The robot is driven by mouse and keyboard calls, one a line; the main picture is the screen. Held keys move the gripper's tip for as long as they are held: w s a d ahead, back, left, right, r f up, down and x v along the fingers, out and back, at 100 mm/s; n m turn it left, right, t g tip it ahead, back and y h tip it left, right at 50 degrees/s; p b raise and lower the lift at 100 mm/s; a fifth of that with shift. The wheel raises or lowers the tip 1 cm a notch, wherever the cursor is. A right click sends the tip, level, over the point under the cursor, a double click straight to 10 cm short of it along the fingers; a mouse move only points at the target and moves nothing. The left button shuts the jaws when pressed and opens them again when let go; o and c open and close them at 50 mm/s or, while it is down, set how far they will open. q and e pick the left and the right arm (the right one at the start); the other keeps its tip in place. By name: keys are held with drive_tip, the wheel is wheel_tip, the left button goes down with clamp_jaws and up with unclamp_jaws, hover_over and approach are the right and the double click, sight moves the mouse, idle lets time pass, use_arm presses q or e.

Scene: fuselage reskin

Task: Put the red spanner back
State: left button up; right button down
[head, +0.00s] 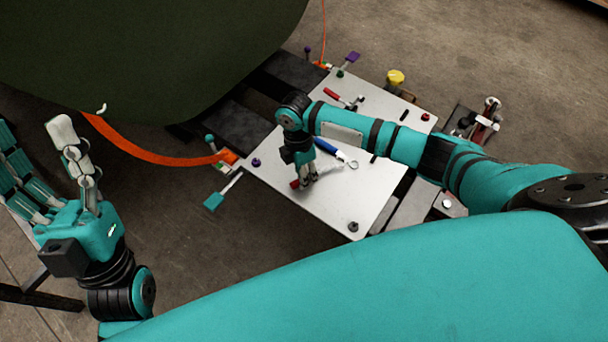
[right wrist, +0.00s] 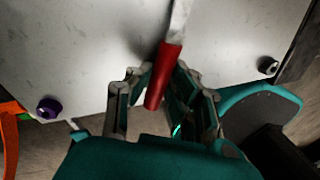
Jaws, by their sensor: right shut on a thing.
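The red spanner, with a red handle (right wrist: 166,70) and a pale metal shaft, lies between the fingers of my right gripper (right wrist: 158,82). In the head view my right gripper (head: 306,182) points down at the metal plate (head: 345,205) and is shut on the spanner's handle. The red handle end (head: 295,184) shows just left of the fingers, at or close above the plate; I cannot tell if it touches. My left gripper (head: 72,175) is raised at the far left, fingers spread, empty.
A blue-handled spanner (head: 330,149) lies on the plate beside my right gripper. Another red-handled tool (head: 332,93) lies near the plate's back edge. Coloured knobs, including a purple one (head: 256,162), stand along the edges. A large dark green body (head: 160,50) overhangs the back left.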

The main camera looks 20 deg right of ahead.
drive_tip(key=shift+f, duration=0.1)
drive_tip(key=shift+f, duration=0.4)
drive_tip(key=shift+f, duration=0.1)
drive_tip(key=c, duration=1.2)
unclamp_jaws()
drive_tip(key=shift+c, duration=0.2)
